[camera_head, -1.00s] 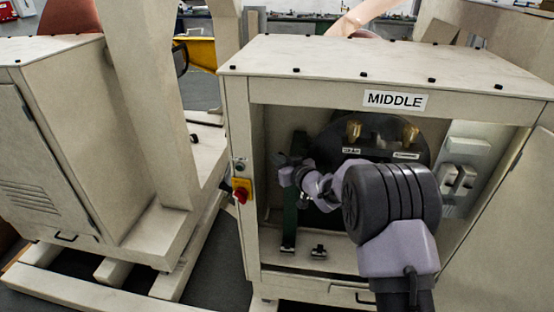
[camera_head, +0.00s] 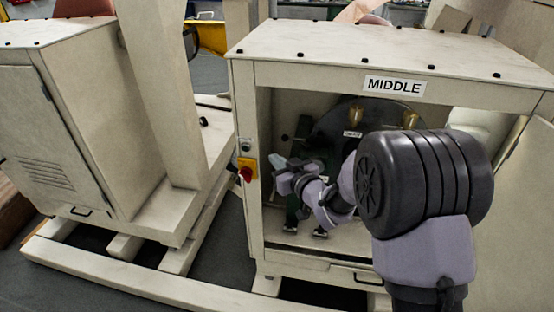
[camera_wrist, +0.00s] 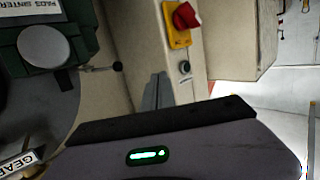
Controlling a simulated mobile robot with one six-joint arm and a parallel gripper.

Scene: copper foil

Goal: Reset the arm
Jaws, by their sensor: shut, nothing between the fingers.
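My arm reaches from the lower right toward the open cabinet labelled MIDDLE (camera_head: 255,75). My gripper (camera_head: 278,162) is at the cabinet's left front side, close in the picture to the yellow and red switch, and points left. Its fingers are together with nothing between them. In the wrist view the grey fingertips (camera_wrist: 157,92) show below the red knob on its yellow plate (camera_wrist: 178,25). My large dark arm joint hides much of the cabinet's right interior.
Inside the cabinet are a dark round drum with brass fittings (camera_head: 356,116) and a green part, which also shows in the wrist view (camera_wrist: 40,40). The cabinet door (camera_head: 515,215) stands open at right. Another cabinet (camera_head: 95,120) stands left, with dark floor between.

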